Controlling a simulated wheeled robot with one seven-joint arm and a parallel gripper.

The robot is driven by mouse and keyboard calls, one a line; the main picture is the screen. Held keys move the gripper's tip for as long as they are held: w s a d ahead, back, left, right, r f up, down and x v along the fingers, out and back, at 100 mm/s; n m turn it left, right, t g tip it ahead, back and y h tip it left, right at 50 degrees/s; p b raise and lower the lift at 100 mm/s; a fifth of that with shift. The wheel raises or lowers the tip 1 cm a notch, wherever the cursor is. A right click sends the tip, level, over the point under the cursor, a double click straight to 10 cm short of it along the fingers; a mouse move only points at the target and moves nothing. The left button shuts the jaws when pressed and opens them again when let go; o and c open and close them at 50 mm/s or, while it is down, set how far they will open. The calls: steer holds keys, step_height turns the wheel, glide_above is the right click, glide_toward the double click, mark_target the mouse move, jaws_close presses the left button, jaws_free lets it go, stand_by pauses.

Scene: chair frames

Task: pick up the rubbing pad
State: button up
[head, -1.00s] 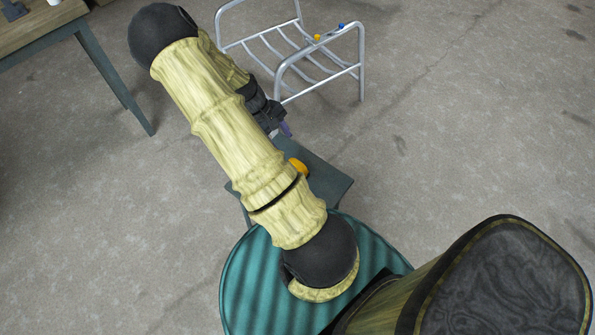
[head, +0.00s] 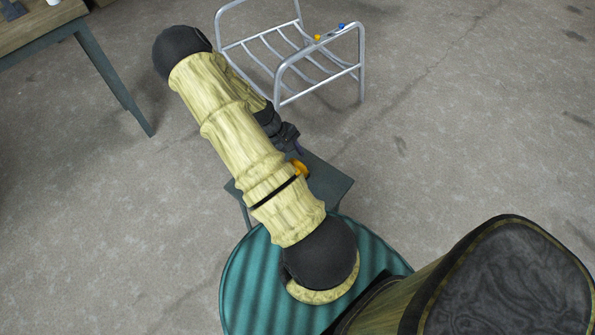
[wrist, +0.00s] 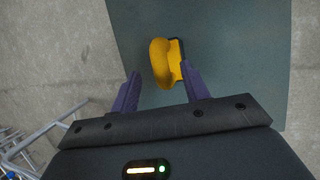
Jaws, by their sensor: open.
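The rubbing pad (wrist: 162,62) has a yellow, curved grip and a dark edge on its right side. It lies on a small grey-green table (wrist: 225,50). In the head view the pad (head: 300,168) shows only partly beside my arm. My gripper (wrist: 158,88) is open, with its two purple fingers apart. The fingertips point at the near end of the pad, and the right finger is close to it or overlaps it in the picture. I cannot tell whether they touch. In the head view my gripper (head: 297,146) is just above the table's far edge.
A metal chair frame (head: 320,68) with small yellow and blue parts on it stands beyond the small table. A wooden-topped table (head: 40,30) is at the upper left. The floor to the right is clear.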

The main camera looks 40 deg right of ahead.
mark_target(296, 162)
steer(key=x, duration=0.4)
steer(key=shift+r, duration=0.1)
steer(key=shift+c, duration=0.5)
jaws_close()
